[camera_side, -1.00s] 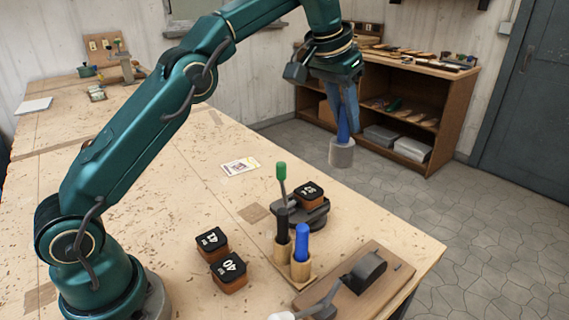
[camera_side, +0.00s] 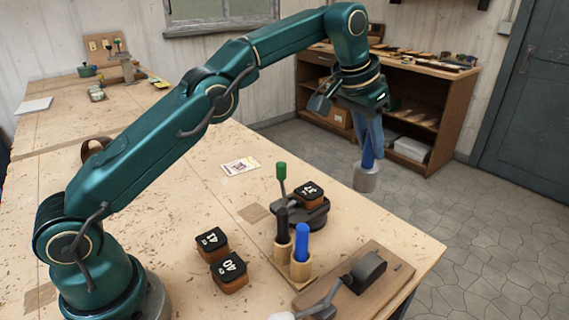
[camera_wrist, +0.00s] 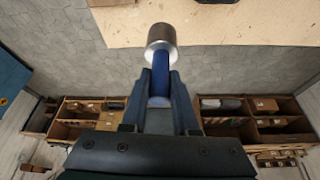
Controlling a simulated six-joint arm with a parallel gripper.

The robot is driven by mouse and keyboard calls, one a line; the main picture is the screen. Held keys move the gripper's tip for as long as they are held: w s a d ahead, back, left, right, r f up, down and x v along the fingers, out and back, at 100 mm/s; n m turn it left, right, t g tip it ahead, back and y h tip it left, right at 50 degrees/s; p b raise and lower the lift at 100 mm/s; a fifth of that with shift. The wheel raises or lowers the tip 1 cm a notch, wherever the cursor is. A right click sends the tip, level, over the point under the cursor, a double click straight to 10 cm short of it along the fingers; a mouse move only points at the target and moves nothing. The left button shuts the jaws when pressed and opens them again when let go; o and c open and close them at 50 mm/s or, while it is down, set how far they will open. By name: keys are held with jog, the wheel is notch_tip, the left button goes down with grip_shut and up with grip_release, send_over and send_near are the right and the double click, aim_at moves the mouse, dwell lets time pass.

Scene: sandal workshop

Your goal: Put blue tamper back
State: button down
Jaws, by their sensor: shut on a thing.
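My gripper (camera_side: 369,138) is shut on a blue tamper, gripping its blue handle (camera_side: 368,158). The tamper hangs upright, its grey metal cylinder head (camera_side: 365,180) down, in the air beyond the bench's right edge. In the wrist view the head (camera_wrist: 161,38) sticks out past the fingertips, and part of the handle (camera_wrist: 160,88) shows between the fingers. A black handle (camera_side: 283,225) stands in one cup and another blue handle (camera_side: 302,242) in the other. Their lower ends are hidden.
Two black-topped blocks (camera_side: 229,270) stand left of the holder. A board with a lever device (camera_side: 365,272) lies at right. A shelf unit (camera_side: 455,115) stands behind. A card (camera_side: 240,166) lies flat.

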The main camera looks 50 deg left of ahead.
aim_at(364, 192)
jog(key=shift+d+f, duration=0.15)
jog(key=shift+f, duration=0.05)
jog(key=shift+f, duration=5)
jog(key=shift+f, duration=0.15)
jog(key=c, duration=0.7)
grip_release()
